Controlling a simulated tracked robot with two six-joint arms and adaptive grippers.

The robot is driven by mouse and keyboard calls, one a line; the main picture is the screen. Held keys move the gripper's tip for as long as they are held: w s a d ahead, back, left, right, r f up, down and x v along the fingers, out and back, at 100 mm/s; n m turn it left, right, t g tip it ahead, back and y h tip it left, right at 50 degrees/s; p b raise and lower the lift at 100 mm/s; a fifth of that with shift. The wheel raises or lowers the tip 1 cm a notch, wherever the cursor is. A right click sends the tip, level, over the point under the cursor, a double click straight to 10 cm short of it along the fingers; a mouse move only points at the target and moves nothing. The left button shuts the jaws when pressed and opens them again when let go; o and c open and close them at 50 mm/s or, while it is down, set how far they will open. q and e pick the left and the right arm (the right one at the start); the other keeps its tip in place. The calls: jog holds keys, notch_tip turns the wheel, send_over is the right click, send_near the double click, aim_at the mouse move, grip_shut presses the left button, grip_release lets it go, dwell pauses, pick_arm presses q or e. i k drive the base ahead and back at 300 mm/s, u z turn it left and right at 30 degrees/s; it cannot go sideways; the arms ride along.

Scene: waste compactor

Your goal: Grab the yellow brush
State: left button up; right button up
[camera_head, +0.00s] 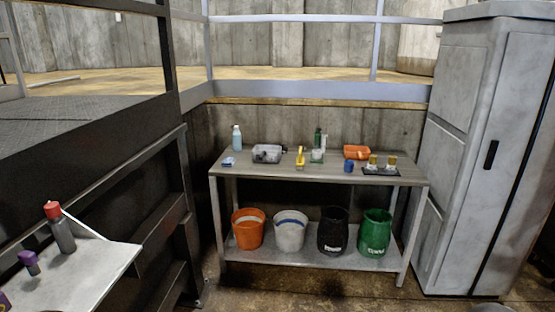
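The yellow brush (300,158) lies on the top of the workbench (200,170) against the back wall, near the middle of the table top. It is small and far off in the head view. A grey tray with dark items is left of it and a green bottle with a pale container is right of it. Neither of my grippers shows in this view.
A grey tray (259,151), an orange tray (355,152) and a green bottle (317,138) stand on the bench. Several buckets, one orange (247,230), fill the lower shelf. A tall grey cabinet (480,150) bounds the right. Open floor lies in front.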

aim_at(299, 162)
jog(key=z, duration=0.05)
jog(key=i, duration=1.65)
jog(key=u, duration=0.3)
jog(key=i, duration=1.6)
jog(key=z, duration=0.1)
